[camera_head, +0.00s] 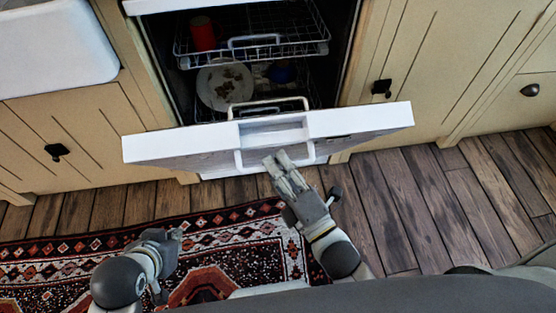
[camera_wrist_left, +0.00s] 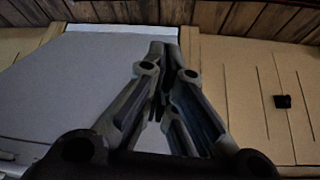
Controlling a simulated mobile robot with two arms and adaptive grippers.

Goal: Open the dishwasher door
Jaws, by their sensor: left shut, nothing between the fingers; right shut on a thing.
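The white dishwasher door (camera_head: 180,145) is partly open in the head view, tilted out toward me, with its top edge facing up. A pale bar handle (camera_head: 305,156) is on its front. My right gripper (camera_head: 278,163) is at this handle, shut on it, with its fingers partly covering it. My left gripper (camera_head: 176,234) is shut and empty above the rug, left of and apart from the door. Its closed fingers also show in the left wrist view (camera_wrist_left: 165,52), in front of a large grey panel that looks like the door.
Inside the dishwasher are an upper rack (camera_head: 300,45) with a red cup (camera_head: 203,33) and a lower rack with a plate (camera_head: 224,84). Cream cabinets with dark knobs (camera_head: 381,88) flank it. A white sink (camera_head: 50,45) is at left. A patterned rug (camera_head: 240,245) covers the floor.

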